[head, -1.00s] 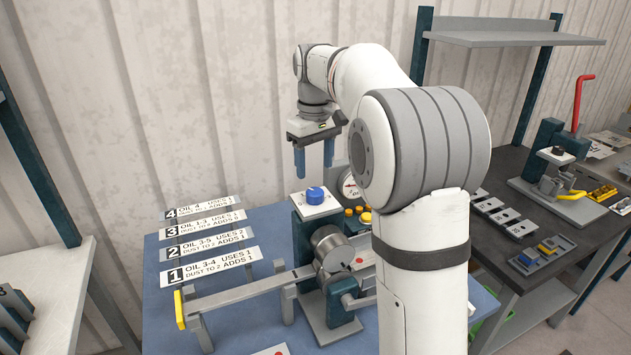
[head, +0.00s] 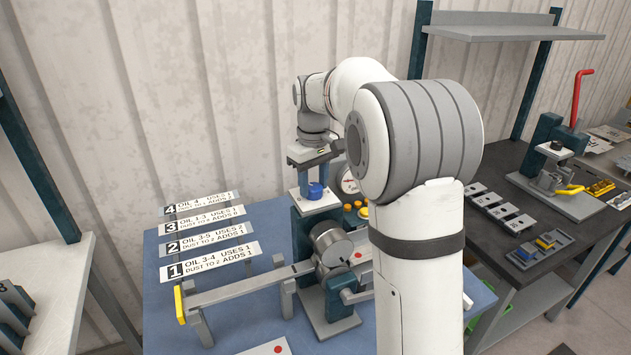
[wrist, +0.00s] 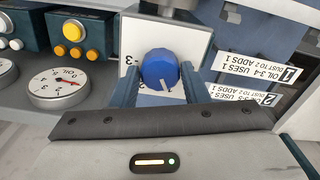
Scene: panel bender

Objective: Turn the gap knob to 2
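The blue gap knob (head: 315,190) sits on a white plate on top of the bending machine. In the wrist view the knob (wrist: 159,68) has a pale pointer mark toward its lower right. A 3 shows on the plate to its left; the other marks are partly hidden. My gripper (head: 313,186) is lowered over the knob and points down. In the wrist view my gripper (wrist: 160,84) has one finger on each side of the knob, with narrow gaps showing, so it looks open around it.
Numbered strips (head: 210,250) stand left of the machine. An oil gauge (wrist: 58,88) and yellow and white buttons (wrist: 74,32) are beside the knob. The machine's long grey arm (head: 245,285) reaches left. A dark bench (head: 500,260) with another press stands right.

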